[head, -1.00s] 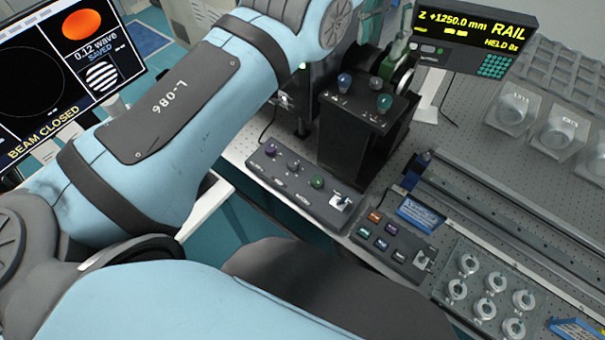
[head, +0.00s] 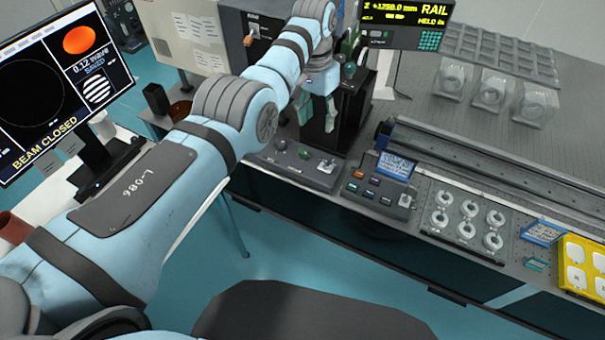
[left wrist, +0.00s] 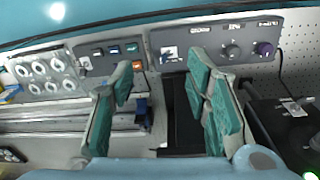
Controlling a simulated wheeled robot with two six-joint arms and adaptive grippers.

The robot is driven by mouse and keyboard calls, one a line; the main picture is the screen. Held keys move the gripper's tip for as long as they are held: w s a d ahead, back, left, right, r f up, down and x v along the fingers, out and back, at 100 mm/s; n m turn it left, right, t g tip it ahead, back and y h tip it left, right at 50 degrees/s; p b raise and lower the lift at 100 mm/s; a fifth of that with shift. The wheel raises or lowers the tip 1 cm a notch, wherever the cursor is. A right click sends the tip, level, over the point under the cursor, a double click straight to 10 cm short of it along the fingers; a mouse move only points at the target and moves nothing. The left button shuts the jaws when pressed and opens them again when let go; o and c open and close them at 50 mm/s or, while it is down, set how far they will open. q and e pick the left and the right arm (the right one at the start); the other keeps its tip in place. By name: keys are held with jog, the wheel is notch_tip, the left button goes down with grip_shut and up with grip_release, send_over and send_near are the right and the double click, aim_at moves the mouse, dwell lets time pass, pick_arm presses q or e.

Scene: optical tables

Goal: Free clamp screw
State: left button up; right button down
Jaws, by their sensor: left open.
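My left gripper (head: 318,108) is open and empty, hanging in front of the black box (head: 345,135) beyond the rail's left end. In the left wrist view its two green-padded fingers (left wrist: 163,78) stand wide apart above a dark gap, with nothing between them. A small dark blue part (head: 383,133) sits at the left end of the dark rail (head: 470,165); it also shows in the left wrist view (left wrist: 142,108), just right of the left-hand finger. I cannot tell for sure which part is the clamp screw. My right gripper is not in view.
A knob box (head: 295,160) and a button box (head: 378,192) line the table's front edge. Ring-shaped parts lie on a plate (head: 432,215), beside a yellow tray (head: 562,262). The display (head: 405,22) reads RAIL; the monitor (head: 50,95) reads BEAM CLOSED.

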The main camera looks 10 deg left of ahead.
pick_arm(q)
notch_tip(320, 180, down, 15)
jog(key=s+a+n, duration=0.1)
jog(key=s, duration=0.1)
jog(key=shift+a+r+b, duration=0.15)
jog(key=shift+a+b, duration=0.2)
jog(key=shift+a, duration=0.05)
